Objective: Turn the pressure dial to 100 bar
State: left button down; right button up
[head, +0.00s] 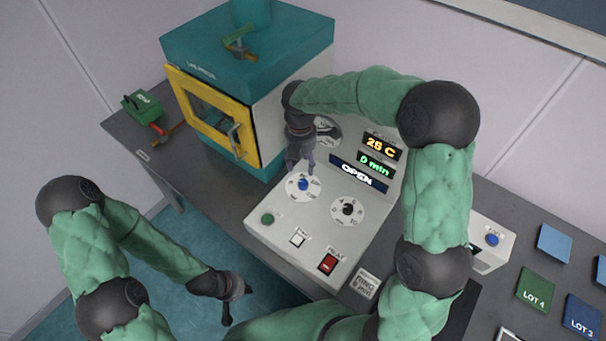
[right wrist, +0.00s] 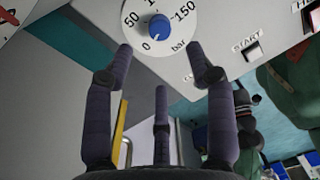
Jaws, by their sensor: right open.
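The pressure dial is a blue knob (head: 303,184) on a round white scale on the sloped panel. In the right wrist view the blue knob (right wrist: 159,25) sits amid the marks 0, 50 and 150 and the word bar; the top of the scale is cut off. A small mark on the knob seems to face 0. My right gripper (head: 301,166) is open just above the dial. In its wrist view the spread fingers (right wrist: 160,58) are empty, short of the knob. My left gripper (head: 238,304) looks open and empty, low in front of the table.
A second dial (head: 348,209) with a black knob is close to the right. A green button (head: 267,219), a white start button (head: 297,238) and a red switch (head: 327,263) lie along the panel's front. The teal machine (head: 247,50) with its yellow-framed door (head: 211,116) stands to the left.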

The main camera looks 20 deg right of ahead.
aim_at(303, 182)
notch_tip(303, 182, down, 10)
jog(key=shift+s+d+r+b, duration=0.15)
jog(key=shift+r+b, duration=0.1)
jog(key=shift+b, duration=0.55)
grip_shut()
